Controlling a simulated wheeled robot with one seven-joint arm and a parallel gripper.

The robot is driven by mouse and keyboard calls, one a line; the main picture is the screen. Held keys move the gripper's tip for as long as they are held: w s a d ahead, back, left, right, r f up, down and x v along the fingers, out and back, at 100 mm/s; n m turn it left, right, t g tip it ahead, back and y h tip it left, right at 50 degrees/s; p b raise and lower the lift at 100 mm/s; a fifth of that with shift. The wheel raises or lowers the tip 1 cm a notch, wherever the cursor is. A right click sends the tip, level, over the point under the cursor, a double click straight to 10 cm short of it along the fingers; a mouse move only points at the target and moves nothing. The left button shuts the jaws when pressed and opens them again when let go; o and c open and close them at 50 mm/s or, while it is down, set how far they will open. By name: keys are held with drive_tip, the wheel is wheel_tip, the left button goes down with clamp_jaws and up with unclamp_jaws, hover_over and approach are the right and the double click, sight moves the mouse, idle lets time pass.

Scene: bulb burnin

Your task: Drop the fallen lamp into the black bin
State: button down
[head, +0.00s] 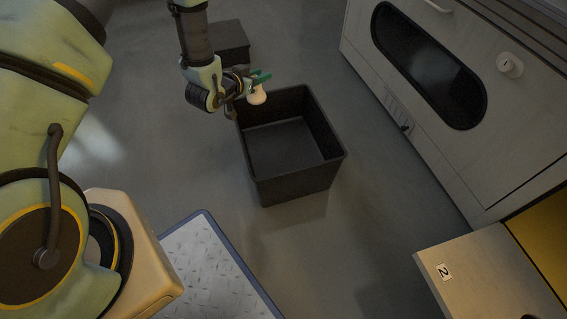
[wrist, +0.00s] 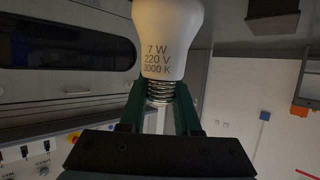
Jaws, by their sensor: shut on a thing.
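My gripper (head: 260,78) is shut on a white lamp (head: 257,95), near the far left edge of the black bin (head: 297,180). In the wrist view the lamp (wrist: 168,38) fills the top middle, with "7 W 220 V 3000 K" printed on its glass. The green fingers of my gripper (wrist: 160,100) stand on both sides of its metal screw base. The black bin stands on the floor, open at the top, and the part of its inside that shows is empty. From the head view I cannot tell exactly how high the lamp is above the rim.
A dark box (head: 230,42) stands on the floor behind the bin. A pale cabinet (head: 440,130) with a dark window is at the right. A surface marked 2 (head: 480,280) is at the lower right. A blue-edged metal plate (head: 215,275) lies at the lower left.

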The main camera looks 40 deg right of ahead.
drive_tip(key=s+d+f+m+g+b, duration=0.2)
drive_tip(key=s+d+f+m+g, duration=0.1)
drive_tip(key=s+d, duration=0.45)
drive_tip(key=shift+h, duration=0.4)
drive_tip(key=f+b, duration=0.4)
drive_tip(key=f, duration=0.1)
drive_tip(key=shift+s+a+f, duration=0.15)
drive_tip(key=shift+s+a, duration=0.1)
drive_tip(key=shift+a, duration=0.15)
drive_tip(key=c, duration=0.5)
unclamp_jaws()
drive_tip(key=shift+c, duration=0.2)
drive_tip(key=p+v, duration=0.2)
drive_tip(key=v, duration=0.8)
drive_tip(key=shift+a+p, duration=0.3)
drive_tip(key=shift+a, duration=0.05)
